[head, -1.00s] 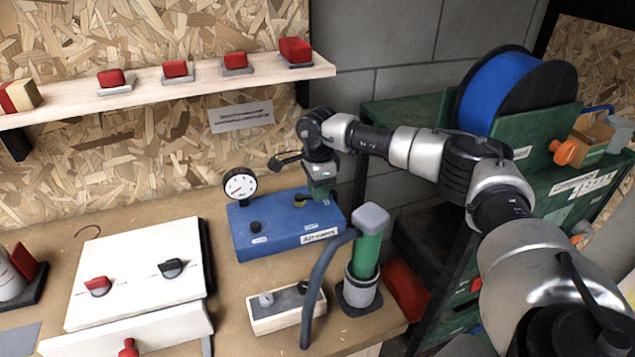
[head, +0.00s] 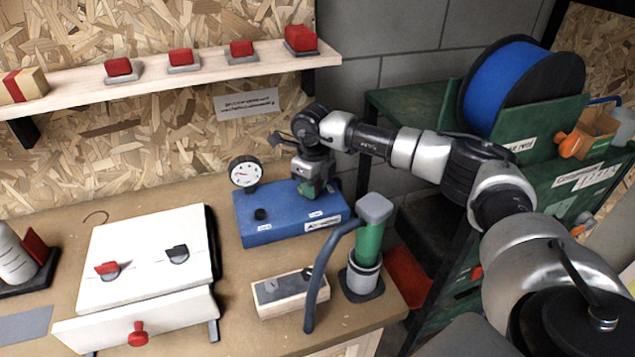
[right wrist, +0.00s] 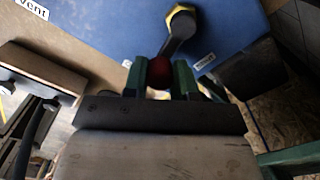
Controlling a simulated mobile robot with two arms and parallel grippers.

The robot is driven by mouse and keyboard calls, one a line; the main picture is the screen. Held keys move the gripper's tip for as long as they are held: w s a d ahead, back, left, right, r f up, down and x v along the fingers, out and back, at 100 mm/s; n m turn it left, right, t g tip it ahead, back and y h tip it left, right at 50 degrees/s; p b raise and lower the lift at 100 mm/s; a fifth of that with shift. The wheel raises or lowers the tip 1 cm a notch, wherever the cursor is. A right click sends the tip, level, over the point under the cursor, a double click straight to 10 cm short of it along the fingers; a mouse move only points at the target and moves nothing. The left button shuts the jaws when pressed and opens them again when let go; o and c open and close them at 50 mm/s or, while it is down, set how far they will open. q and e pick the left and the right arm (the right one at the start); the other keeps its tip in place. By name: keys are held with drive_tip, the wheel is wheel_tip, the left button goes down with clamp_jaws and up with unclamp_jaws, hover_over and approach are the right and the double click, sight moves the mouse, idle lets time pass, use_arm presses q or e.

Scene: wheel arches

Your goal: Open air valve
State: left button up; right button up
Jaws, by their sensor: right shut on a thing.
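The air unit is a blue box (head: 268,224) on the workbench, with a round white gauge (head: 244,172) at its back left corner and a small black knob (head: 260,214) on top. In the right wrist view a dark valve lever (right wrist: 176,42) runs from a yellow nut (right wrist: 183,14) on the blue face to a red end (right wrist: 160,72). My right gripper (head: 310,188) is low over the box's right part. Its green fingers (right wrist: 160,80) are shut on the lever's red end. In the head view the gripper hides the valve. My left gripper is not in view.
A small switch block (head: 288,293) and a white panel with a drawer (head: 146,258) are in front and left. A shelf (head: 200,75) with red buttons hangs above.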

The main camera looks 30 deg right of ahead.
drive_tip(key=shift+w+a+r+m, duration=0.1)
drive_tip(key=shift+a+m, duration=0.2)
drive_tip(key=shift+m, duration=0.4)
drive_tip(key=shift+w+a+m, duration=0.1)
drive_tip(key=shift+a+m, duration=0.15)
drive_tip(key=shift+m, duration=0.45)
drive_tip(key=o, duration=0.9)
drive_tip(key=shift+o, duration=0.2)
wheel_tip(320, 180, up, 11)
drive_tip(key=b, duration=0.2)
drive_tip(key=shift+f, duration=0.2)
